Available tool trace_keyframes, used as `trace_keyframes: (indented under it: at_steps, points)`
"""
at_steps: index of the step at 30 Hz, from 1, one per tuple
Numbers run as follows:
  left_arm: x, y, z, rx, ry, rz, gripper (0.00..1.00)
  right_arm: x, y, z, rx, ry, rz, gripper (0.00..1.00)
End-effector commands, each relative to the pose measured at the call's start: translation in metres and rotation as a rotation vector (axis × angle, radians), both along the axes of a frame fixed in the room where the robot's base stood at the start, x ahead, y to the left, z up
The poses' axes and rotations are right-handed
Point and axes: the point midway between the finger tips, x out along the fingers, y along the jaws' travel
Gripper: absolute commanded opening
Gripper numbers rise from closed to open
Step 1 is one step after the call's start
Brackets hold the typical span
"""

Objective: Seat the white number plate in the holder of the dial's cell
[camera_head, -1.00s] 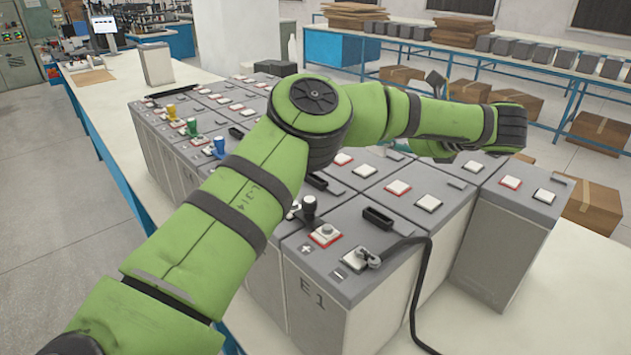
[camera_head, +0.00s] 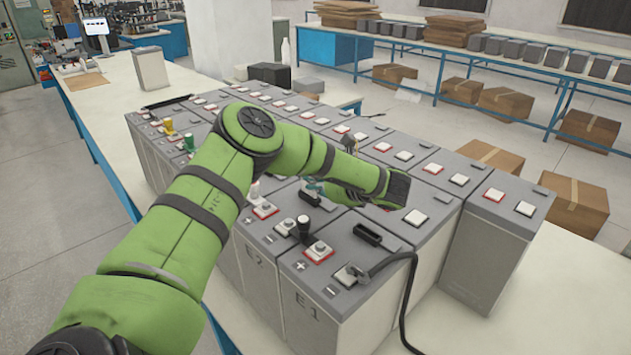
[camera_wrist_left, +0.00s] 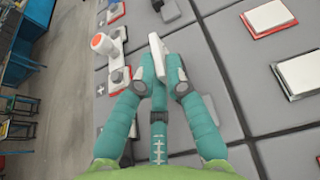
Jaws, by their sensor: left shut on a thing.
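My left gripper (camera_head: 313,187) is low over the battery block's near half, partly hidden by my wrist in the head view. In the left wrist view its teal fingers (camera_wrist_left: 162,75) are shut on the white number plate (camera_wrist_left: 157,52), a thin tilted piece seen nearly edge-on above grey cell tops. I cannot make out the plate in the head view. Black slotted pieces sit on cell tops, one (camera_head: 367,234) on cell E1 and one (camera_head: 311,199) behind it, beside the gripper. I cannot make out a dial or tell which holder belongs to it. My right gripper is not in view.
A clamp (camera_head: 350,273) with a black cable (camera_head: 405,285) sits on E1. The bench (camera_head: 120,150) is clear left of the block.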

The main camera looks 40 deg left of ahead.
Motion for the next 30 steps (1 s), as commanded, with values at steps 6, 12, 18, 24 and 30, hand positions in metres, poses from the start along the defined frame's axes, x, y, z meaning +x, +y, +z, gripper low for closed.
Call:
trace_keyframes:
  at_steps: [6,12,18,24,30]
  points:
    - [0.001,0.0,-0.016,0.0,-0.002,0.001,0.0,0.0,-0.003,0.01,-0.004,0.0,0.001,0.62]
    - [0.001,0.0,-0.017,0.0,-0.002,0.001,0.0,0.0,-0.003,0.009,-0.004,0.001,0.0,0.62]
    - [0.0,0.0,-0.02,0.0,-0.001,0.0,0.23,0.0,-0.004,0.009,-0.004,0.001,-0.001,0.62]
    - [0.0,0.0,-0.02,0.0,-0.001,0.0,0.23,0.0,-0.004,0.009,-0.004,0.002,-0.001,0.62]
    - [0.001,-0.001,-0.015,0.0,-0.003,0.0,0.23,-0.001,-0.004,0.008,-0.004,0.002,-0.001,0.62]
